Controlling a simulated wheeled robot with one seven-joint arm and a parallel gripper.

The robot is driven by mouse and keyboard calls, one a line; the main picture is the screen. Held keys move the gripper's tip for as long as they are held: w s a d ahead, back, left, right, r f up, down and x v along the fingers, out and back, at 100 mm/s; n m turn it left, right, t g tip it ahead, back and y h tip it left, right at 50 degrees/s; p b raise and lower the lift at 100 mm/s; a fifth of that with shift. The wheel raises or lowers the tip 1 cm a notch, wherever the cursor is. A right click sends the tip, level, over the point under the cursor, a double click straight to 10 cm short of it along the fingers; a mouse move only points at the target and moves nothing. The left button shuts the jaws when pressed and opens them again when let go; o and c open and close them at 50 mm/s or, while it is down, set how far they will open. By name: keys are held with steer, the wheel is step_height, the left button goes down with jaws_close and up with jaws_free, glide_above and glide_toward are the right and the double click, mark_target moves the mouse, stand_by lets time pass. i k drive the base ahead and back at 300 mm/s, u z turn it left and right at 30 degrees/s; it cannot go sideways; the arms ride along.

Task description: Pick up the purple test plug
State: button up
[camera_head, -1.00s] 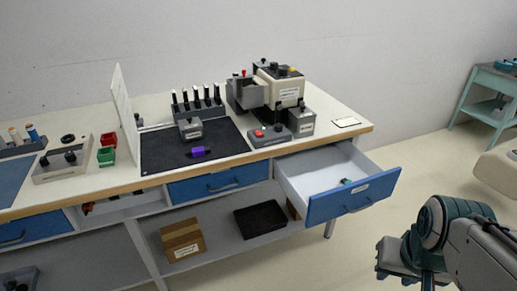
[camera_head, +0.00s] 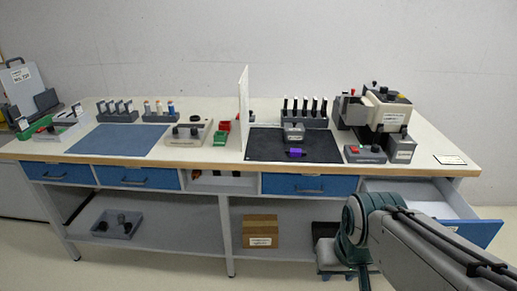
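The purple test plug (camera_head: 296,153) lies on the black mat (camera_head: 265,147) on the right half of the workbench. It has a dark end and sits just in front of a small grey block. My arm shows at the lower right, in front of the bench and the open drawer. The end of my arm is low and partly hidden behind my own links, well below and to the right of the plug. I cannot make out my gripper's fingers.
An open drawer (camera_head: 478,226) juts out at the right. A white upright panel (camera_head: 243,105) stands left of the black mat. A rack of tools (camera_head: 304,119) stands behind the plug, and a grey machine (camera_head: 385,113) stands to its right. A box (camera_head: 261,231) sits on the lower shelf.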

mark_target(293, 152)
steer(key=k, duration=0.65)
steer(key=u, duration=0.65)
steer(key=i, duration=1.95)
steer(key=z, duration=1)
steer(key=i, duration=0.45)
steer(key=z, duration=0.35)
